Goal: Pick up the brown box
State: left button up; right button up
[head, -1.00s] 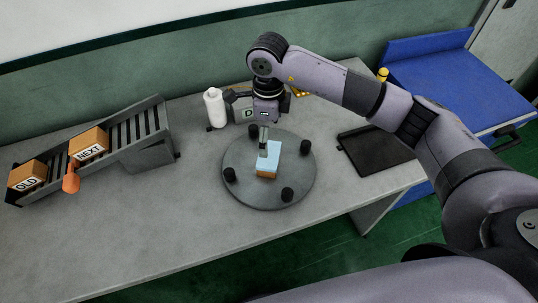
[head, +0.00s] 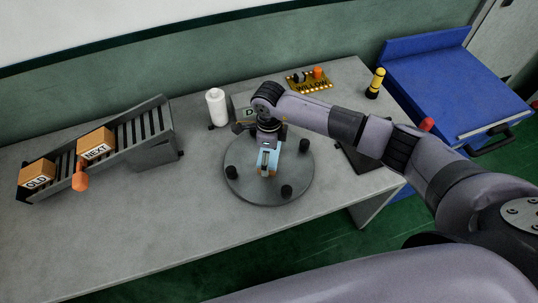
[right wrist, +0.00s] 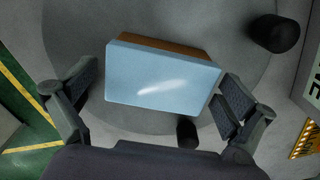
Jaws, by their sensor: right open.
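A box with a light blue top and brown sides (head: 271,160) sits on the round grey turntable (head: 245,192). My right gripper (head: 268,165) is over this box, pointing down, and partly hides it in the head view. In the right wrist view the box (right wrist: 165,82) lies between the open fingers of my right gripper (right wrist: 160,97), slightly turned, with a brown side showing along its far edge. A gap shows at the left finger; the right finger is very close to the box, and contact is unclear. My left gripper is not in view.
Short black posts (head: 287,191) stand around the turntable. A ramp (head: 160,128) at left holds brown boxes marked OLD (head: 37,173) and NEXT (head: 95,143). A white bottle (head: 216,107) stands behind the turntable. The table front at left is clear.

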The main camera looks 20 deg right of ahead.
jog(key=shift+r, duration=0.1)
jog(key=c, duration=1.7)
jog(key=shift+r, duration=0.1)
notch_tip(320, 180, up, 20)
jog(key=b, duration=0.4)
jog(key=shift+b, duration=0.35)
